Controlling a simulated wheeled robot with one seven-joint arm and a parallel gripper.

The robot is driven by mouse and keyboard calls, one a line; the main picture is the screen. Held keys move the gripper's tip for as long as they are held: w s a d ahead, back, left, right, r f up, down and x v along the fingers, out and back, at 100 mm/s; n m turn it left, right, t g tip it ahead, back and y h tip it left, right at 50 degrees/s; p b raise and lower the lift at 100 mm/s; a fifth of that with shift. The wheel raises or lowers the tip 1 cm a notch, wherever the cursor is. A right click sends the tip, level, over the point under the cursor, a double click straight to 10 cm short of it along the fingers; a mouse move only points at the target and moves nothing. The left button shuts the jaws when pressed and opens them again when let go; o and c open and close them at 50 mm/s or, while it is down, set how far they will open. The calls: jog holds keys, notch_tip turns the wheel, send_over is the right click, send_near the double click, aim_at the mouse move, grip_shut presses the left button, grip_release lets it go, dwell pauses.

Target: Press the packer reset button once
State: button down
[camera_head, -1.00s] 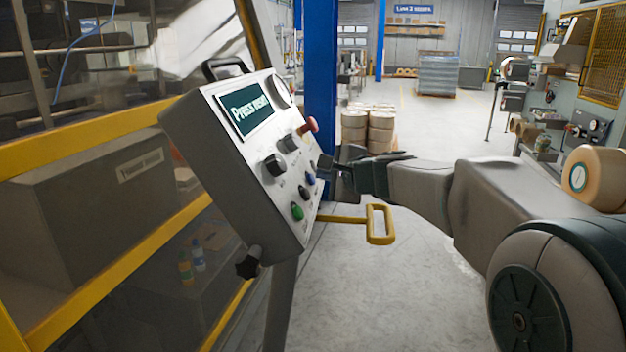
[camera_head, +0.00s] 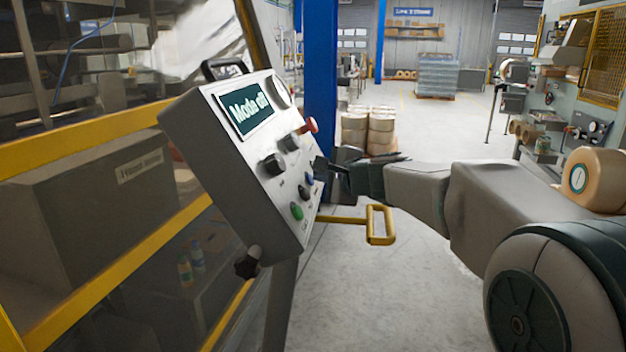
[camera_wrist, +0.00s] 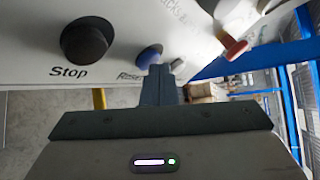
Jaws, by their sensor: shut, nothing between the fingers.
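The grey control panel (camera_head: 222,160) stands tilted at the left of centre, with a screen (camera_head: 246,107) that reads something like "Mode all". The blue reset button (camera_head: 309,179) is on its lower right part. In the wrist view the blue button (camera_wrist: 147,58) has a "Reset" label, partly hidden by my fingers. My gripper (camera_head: 322,170) is shut and empty, its tips right at the panel face. In the wrist view my fingertips (camera_wrist: 158,72) are just beside and in front of the blue button; I cannot tell whether they touch it.
A black Stop button (camera_wrist: 85,40) is left of the blue one in the wrist view. A green button (camera_head: 297,211), a black knob (camera_head: 273,164) and a red-topped control (camera_head: 311,124) are also on the panel. A yellow handle (camera_head: 380,226) sticks out below my gripper.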

jog(key=shift+s+d+r, duration=0.1)
jog(key=shift+d+r, duration=0.3)
jog(key=shift+d, duration=0.2)
jog(key=shift+s+d+r+p, duration=0.1)
jog(key=shift+d+r+p, duration=0.45)
jog(key=shift+d, duration=0.55)
jog(key=shift+s+d+r+p, duration=0.1)
jog(key=shift+d+r+p, duration=0.1)
jog(key=shift+d+r, duration=0.7)
jog(key=shift+d+f, duration=0.2)
